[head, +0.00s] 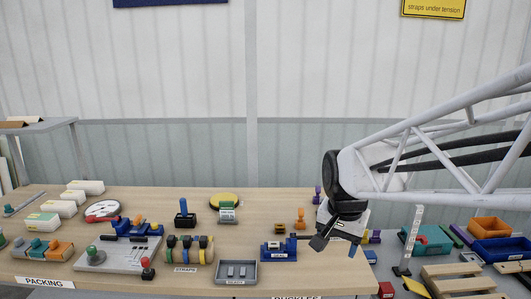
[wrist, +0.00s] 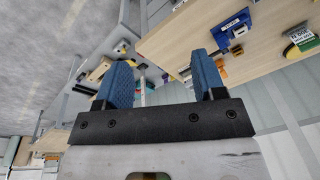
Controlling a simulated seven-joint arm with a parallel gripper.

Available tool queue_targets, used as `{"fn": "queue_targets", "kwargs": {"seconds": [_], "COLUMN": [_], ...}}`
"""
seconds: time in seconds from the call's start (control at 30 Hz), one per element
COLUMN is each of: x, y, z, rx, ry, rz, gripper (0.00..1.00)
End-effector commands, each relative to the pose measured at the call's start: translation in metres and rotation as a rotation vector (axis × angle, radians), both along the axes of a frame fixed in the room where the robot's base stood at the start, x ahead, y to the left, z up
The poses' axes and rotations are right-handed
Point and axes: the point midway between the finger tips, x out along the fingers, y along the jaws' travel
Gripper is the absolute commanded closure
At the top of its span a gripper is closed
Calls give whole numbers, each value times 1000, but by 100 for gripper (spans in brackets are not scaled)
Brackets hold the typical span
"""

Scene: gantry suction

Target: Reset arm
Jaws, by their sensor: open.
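My gripper (head: 337,243) hangs from my white truss arm, which reaches in from the right in the head view. It is over the right part of the wooden packing table (head: 120,199). In the wrist view my gripper (wrist: 165,85) shows two blue fingers spread apart with nothing between them. That view looks out at a slant, with the table edge and floor beyond the fingers. The arm hides part of the back wall and of the table's right end.
On the table stand a grey lever panel (head: 119,257), a strap rack (head: 188,250), a grey tray (head: 237,271) and a blue fixture (head: 279,250) close left of my gripper. An orange bin (head: 489,228) and pale pallets (head: 458,280) lie at the right.

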Motion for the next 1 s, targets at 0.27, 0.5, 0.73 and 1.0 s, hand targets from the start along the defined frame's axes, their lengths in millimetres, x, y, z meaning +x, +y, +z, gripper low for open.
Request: {"fn": "queue_targets", "kwargs": {"seconds": [0.27,0.5,0.73,1.0], "x": [-74,-131,-165,-172], "y": [-15,-23,-28,-28], "z": [4,-2,-10,-12], "rx": [-40,-79,-104,-111], "ry": [-33,-58,-70,-71], "rz": [198,364,466,491], "gripper": [37,37,37,37]}}
